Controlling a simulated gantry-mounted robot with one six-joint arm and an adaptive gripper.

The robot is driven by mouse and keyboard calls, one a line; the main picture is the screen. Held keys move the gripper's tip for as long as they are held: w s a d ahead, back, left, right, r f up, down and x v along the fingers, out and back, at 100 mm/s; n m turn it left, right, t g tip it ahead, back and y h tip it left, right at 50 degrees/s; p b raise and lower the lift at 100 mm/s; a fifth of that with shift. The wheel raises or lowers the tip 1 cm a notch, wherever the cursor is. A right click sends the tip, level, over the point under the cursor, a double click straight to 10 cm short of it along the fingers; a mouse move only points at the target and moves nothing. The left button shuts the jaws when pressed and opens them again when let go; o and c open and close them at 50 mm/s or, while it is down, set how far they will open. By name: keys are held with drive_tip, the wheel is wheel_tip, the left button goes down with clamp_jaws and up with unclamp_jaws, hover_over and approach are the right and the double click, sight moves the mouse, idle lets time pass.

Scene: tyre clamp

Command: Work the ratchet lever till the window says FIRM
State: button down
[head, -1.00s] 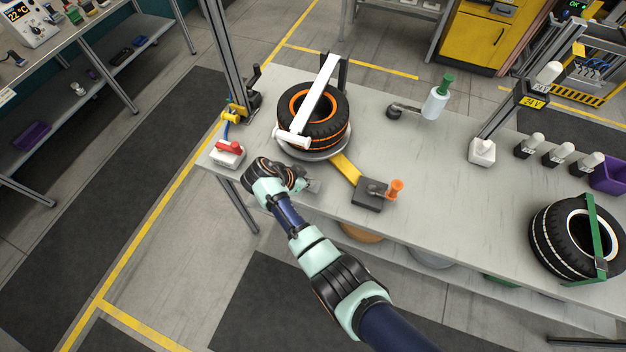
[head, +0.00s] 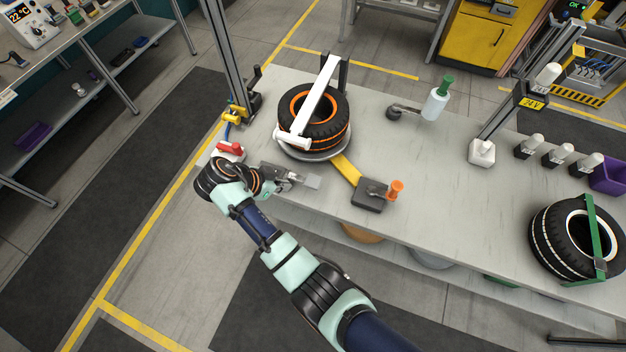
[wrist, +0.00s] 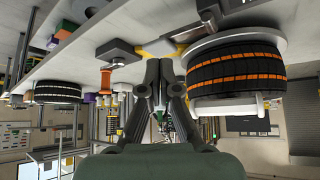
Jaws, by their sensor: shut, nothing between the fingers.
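A black tyre with orange bands (head: 314,118) lies on a round grey plate (head: 322,156), and shows at the right of the wrist view (wrist: 235,68). A white bar (head: 318,95) crosses it, with a white roller-like end (head: 292,138) at the front. A yellow strip (head: 346,167) runs from the plate to a dark block (head: 369,195) with an orange knob (head: 396,188). I cannot tell which part is the ratchet lever, and no readable window shows. My gripper (head: 296,179) is shut and empty, in front of the plate; its fingers (wrist: 161,66) meet in the wrist view.
A white box with a red top (head: 229,151) stands close behind my wrist. A small grey plate (head: 312,182) lies at my fingertips. A white bottle with a green top (head: 436,101) stands further back. A second tyre (head: 556,240) is at the far right. The middle of the bench is clear.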

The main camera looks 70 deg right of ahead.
drive_tip(key=shift+v, duration=1.6)
idle(0.6)
drive_tip(key=w+a+r+n+t+y, duration=0.1)
drive_tip(key=w+a+r+n+t, duration=0.2)
drive_tip(key=a+n+t, duration=0.35)
drive_tip(key=w+a+r+n+t+y, duration=0.15)
drive_tip(key=w+a+n+t, duration=0.25)
drive_tip(key=a+n, duration=0.5)
drive_tip(key=s+a+r+n+t+y, duration=0.1)
drive_tip(key=a+r+n+t, duration=0.15)
drive_tip(key=a, duration=0.25)
drive_tip(key=s+a+r+n+t, duration=0.1)
drive_tip(key=a+r+n, duration=0.1)
drive_tip(key=a+r, duration=0.3)
drive_tip(key=s+a+r+n+t+y, duration=0.3)
drive_tip(key=s+a+r+n, duration=0.15)
drive_tip(key=a, duration=0.25)
wheel_tip(320, 180, up, 18)
drive_tip(key=p, duration=1.7)
drive_tip(key=shift+w+d, duration=0.3)
drive_tip(key=shift+w, duration=0.15)
